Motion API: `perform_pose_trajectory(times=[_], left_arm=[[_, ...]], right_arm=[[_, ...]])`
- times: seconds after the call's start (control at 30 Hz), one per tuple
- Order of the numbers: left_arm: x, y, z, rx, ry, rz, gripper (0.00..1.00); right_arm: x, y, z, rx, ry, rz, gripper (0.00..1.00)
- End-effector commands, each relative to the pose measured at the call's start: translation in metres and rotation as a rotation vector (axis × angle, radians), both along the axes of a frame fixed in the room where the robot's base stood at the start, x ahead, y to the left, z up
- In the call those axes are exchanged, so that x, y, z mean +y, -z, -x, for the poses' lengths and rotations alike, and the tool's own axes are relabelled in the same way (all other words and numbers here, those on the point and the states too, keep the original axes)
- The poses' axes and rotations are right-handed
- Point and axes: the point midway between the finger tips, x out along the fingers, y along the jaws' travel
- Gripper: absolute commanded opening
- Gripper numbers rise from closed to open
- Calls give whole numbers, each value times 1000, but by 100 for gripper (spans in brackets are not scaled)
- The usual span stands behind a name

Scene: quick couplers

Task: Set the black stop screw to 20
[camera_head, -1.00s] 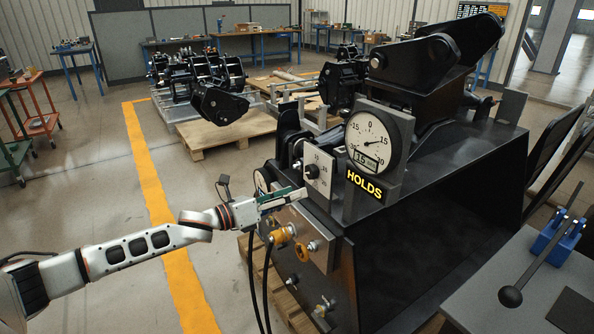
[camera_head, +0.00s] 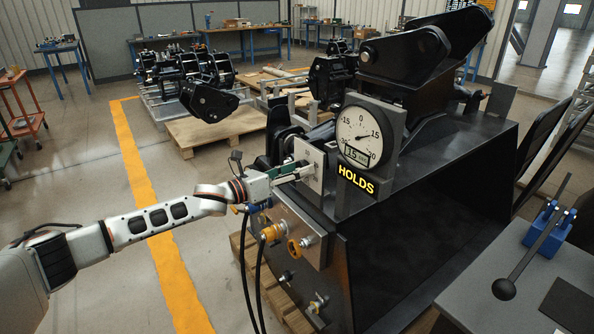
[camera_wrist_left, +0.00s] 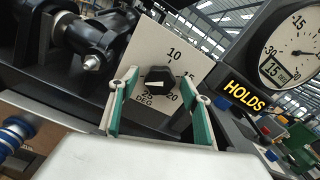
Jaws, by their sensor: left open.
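The black stop screw (camera_wrist_left: 158,82) is a dark knob on a pale plate (camera_wrist_left: 172,50) marked 10, 15, 20, 25 and DEG, in the left wrist view. I cannot make out for certain which mark it points to. The plate also shows in the head view (camera_head: 309,160), where my gripper partly hides the knob. My left gripper (camera_wrist_left: 160,100) is open, its green-lined fingers on either side of the knob; I cannot tell whether they touch it. It also shows in the head view (camera_head: 296,170). My right gripper is not in view.
A round gauge (camera_head: 361,135) with a display reading 15 stands right of the plate, above a yellow HOLDS sign (camera_head: 356,179). A grey table with a black-knobbed lever (camera_head: 503,289) is at right.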

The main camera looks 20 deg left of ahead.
Motion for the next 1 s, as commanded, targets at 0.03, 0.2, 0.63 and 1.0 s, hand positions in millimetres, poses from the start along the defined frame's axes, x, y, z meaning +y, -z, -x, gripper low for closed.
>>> perform_pose_trajectory(times=[0.03, 0.2, 0.63, 1.0], left_arm=[[0, 0, 0, 0, 0, 0, 48], [0, 0, 0, 0, 0, 0, 35], [0, 0, 0, 14, 0, 18, 10], [0, -2, 1, 145, -1, 185, 10]], right_arm=[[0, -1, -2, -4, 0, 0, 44], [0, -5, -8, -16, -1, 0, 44], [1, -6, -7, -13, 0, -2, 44], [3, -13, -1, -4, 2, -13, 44]])
